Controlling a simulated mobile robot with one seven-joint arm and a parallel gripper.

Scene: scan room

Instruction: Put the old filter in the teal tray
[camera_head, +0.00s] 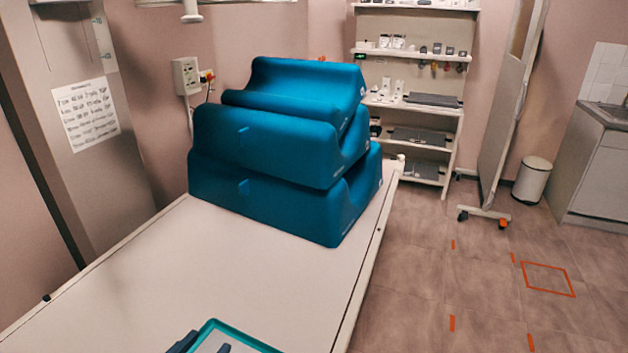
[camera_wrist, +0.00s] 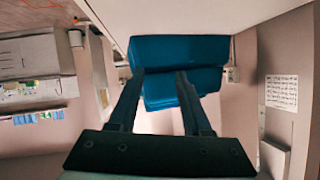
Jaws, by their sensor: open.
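The teal tray (camera_head: 245,336) lies on the white table at the bottom edge of the head view. Only its far corner and part of its pale inside show; the rest is cut off. Two dark blue-grey tips beside and over the tray look like the fingers of my gripper (camera_head: 204,346). In the wrist view my gripper (camera_wrist: 160,73) is open, with its two fingers apart and nothing between them. I cannot make out the old filter in either view.
Stacked blue foam blocks (camera_head: 265,150) stand at the far end of the white table (camera_head: 230,265); they also show beyond my fingers in the wrist view (camera_wrist: 180,50). The tabletop between is clear. A shelf unit (camera_head: 415,140) and a bin (camera_head: 532,180) stand farther back.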

